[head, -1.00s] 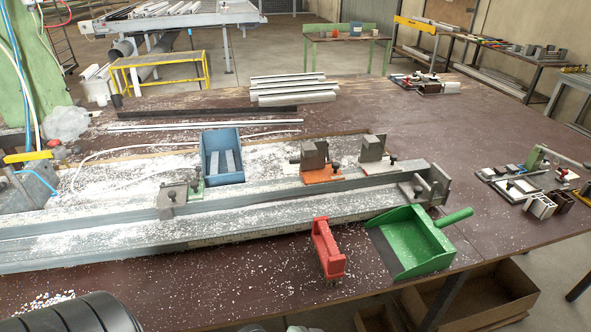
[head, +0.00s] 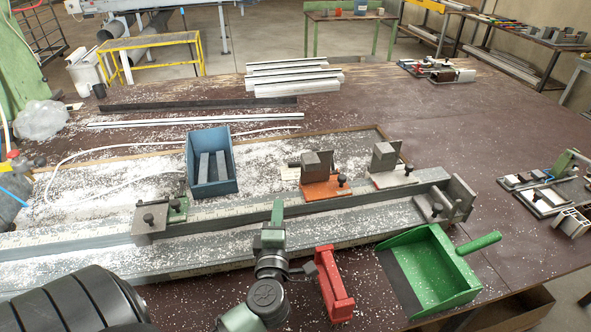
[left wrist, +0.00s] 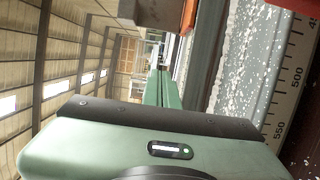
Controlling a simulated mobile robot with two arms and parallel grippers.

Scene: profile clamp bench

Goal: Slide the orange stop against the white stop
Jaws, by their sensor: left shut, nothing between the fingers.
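The orange stop (head: 322,191), an orange plate with a grey block and a dark knob, sits on the bench behind the long grey rail. The white stop (head: 392,179), a white plate with a similar grey block and knob, sits to its right with a visible gap between them. My left gripper (head: 278,208) is shut and empty, over the rail in front and left of the orange stop, apart from it. Its green fingers show in the left wrist view (left wrist: 160,88). My right gripper is not in view.
A red bracket (head: 333,285) stands just right of my left arm, with a green dustpan (head: 440,275) beyond it. A blue bin (head: 212,165) stands left of the orange stop. A grey clamp (head: 150,222) and an end bracket (head: 455,198) sit on the rail (head: 340,222). White chips litter the bench.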

